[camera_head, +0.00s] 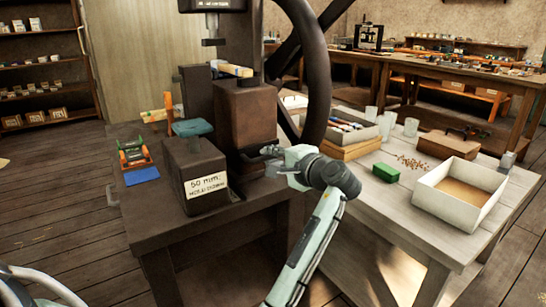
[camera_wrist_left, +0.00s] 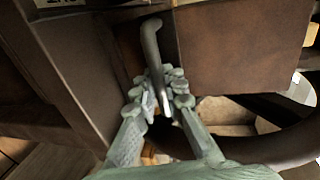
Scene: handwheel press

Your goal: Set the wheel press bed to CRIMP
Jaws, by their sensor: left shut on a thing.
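The wheel press stands on a dark bench, with its ram (camera_head: 213,28) above and a large dark handwheel (camera_head: 318,75) at its right. Its brown bed block (camera_head: 245,118) stands behind a lower dark block (camera_head: 187,165) with a label (camera_head: 205,185); I read "50 mm" and cannot make out the rest. No CRIMP mark is readable. My left gripper (camera_head: 276,153) is low at the block's right side. In the left wrist view, the gripper (camera_wrist_left: 158,92) is shut on a bent grey handle (camera_wrist_left: 150,40) beside the brown block (camera_wrist_left: 235,45). My right gripper is not in view.
A teal pad (camera_head: 193,128) and an orange-green tool (camera_head: 133,153) are on the left of the bench. At the right, a pale table holds an open box (camera_head: 460,192), a green box (camera_head: 396,176) and glasses (camera_head: 388,122). The handwheel rim is close above my left gripper.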

